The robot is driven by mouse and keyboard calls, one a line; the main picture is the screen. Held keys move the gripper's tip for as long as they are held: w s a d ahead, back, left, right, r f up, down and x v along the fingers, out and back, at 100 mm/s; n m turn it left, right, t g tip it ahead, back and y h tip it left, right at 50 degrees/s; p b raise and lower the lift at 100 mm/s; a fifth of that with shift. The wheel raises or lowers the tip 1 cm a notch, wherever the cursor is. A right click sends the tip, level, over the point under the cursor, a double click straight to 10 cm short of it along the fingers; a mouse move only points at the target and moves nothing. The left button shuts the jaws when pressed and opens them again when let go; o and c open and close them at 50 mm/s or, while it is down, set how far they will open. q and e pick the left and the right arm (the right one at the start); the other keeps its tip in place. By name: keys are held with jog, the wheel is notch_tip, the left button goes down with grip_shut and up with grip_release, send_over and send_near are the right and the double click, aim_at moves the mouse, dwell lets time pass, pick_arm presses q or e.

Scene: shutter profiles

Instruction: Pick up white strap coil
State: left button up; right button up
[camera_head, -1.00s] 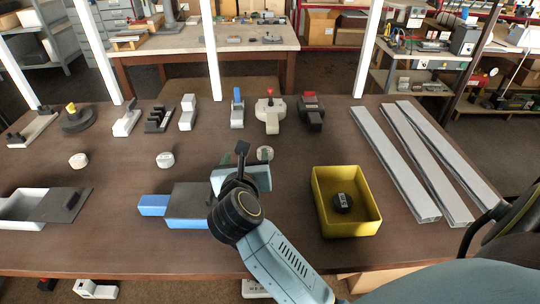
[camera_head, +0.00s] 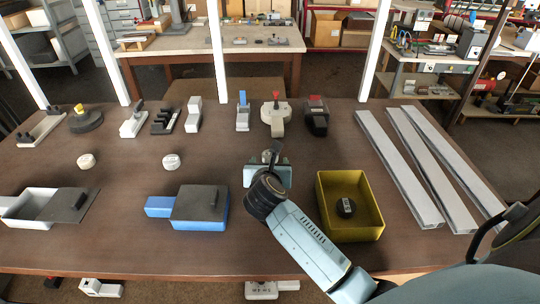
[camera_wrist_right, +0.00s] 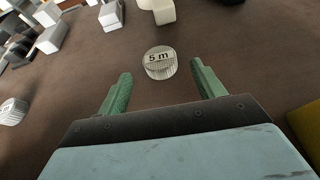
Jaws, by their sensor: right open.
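Small round white strap coils lie on the brown table, one (camera_head: 86,160) at the left and another (camera_head: 171,161) left of centre. A third white coil, marked "5 m" (camera_wrist_right: 159,62), shows in the right wrist view just ahead of my right gripper (camera_wrist_right: 160,74). The gripper is open, its two green fingers spread to either side, with the coil at the mouth of the gap and not gripped. In the head view my right gripper (camera_head: 268,162) largely hides this coil. Another white coil shows at the left edge of the wrist view (camera_wrist_right: 12,111). My left gripper is out of view.
A yellow bin (camera_head: 378,232) with a black coil (camera_head: 345,207) stands right of my right arm. A blue box with a grey lid (camera_head: 200,205) lies to the left. Long metal profiles (camera_head: 400,175) lie at the right. Several tools and blocks line the back.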

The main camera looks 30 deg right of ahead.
jog(key=shift+x, duration=1.35)
jog(key=shift+s, duration=0.1)
jog(key=shift+c, duration=0.5)
jog(key=c, duration=1)
notch_tip(320, 180, up, 10)
jog(key=shift+s+f, duration=0.1)
